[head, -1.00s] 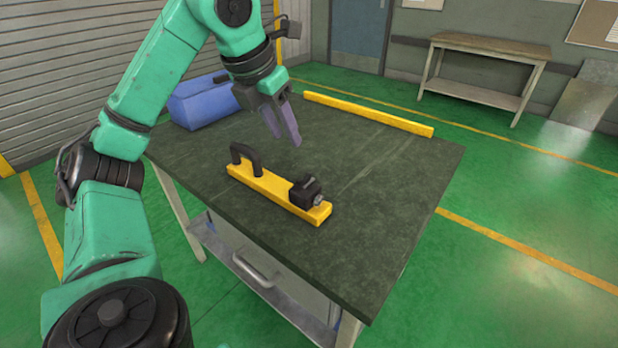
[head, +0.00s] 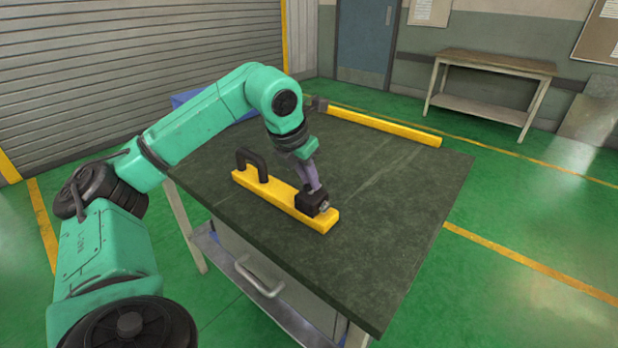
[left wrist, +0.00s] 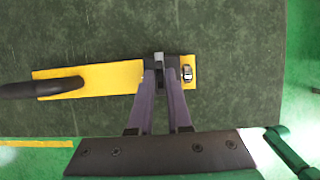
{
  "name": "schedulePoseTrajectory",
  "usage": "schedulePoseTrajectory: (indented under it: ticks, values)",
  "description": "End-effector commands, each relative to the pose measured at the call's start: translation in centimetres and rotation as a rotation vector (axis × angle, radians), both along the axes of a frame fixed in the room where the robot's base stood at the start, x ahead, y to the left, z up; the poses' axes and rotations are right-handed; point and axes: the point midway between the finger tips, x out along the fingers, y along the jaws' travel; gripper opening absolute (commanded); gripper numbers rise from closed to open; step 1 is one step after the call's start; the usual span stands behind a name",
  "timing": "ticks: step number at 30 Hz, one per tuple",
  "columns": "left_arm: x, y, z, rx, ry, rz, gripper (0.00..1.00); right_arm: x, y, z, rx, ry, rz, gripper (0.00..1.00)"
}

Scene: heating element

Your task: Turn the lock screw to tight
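A yellow bar (head: 280,196) lies on the dark table, with a black handle (head: 251,163) at its left end and a black block (head: 308,202) near its right end. A silver screw-like piece (head: 323,206) sticks out at the block's right side; it also shows in the left wrist view (left wrist: 187,73). My left gripper (head: 317,188) points down at the top of the block. In the left wrist view its two purple fingers (left wrist: 160,80) flank a small grey tab (left wrist: 159,60) on the block. Whether they press on it is unclear. My right gripper is out of view.
The table top (head: 400,215) is clear right of the bar. A yellow strip (head: 383,127) runs along the far edge. A blue bin (head: 190,97) stands at the back left, partly hidden by my left arm. A bench (head: 490,70) stands farther off.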

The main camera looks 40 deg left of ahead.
Motion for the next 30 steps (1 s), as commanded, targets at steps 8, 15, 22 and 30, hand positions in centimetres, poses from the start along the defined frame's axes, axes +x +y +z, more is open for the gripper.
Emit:
schedulePoseTrajectory:
  ticks: [8, 15, 22, 30]
  values:
    - [0.0, 0.0, 0.03, 0.0, 0.0, -0.002, 0.0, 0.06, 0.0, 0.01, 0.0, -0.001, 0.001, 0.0]
    - [0.01, 0.09, 0.0, 0.0, 0.0, -0.049, 0.0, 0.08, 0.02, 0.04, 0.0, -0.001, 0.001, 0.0]
    - [0.01, 0.16, 0.03, -0.002, 0.001, -0.181, 0.0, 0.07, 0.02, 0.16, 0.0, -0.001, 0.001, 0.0]
    - [0.05, 0.29, 0.18, -0.003, 0.001, -0.422, 0.0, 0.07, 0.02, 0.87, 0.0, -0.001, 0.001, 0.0]
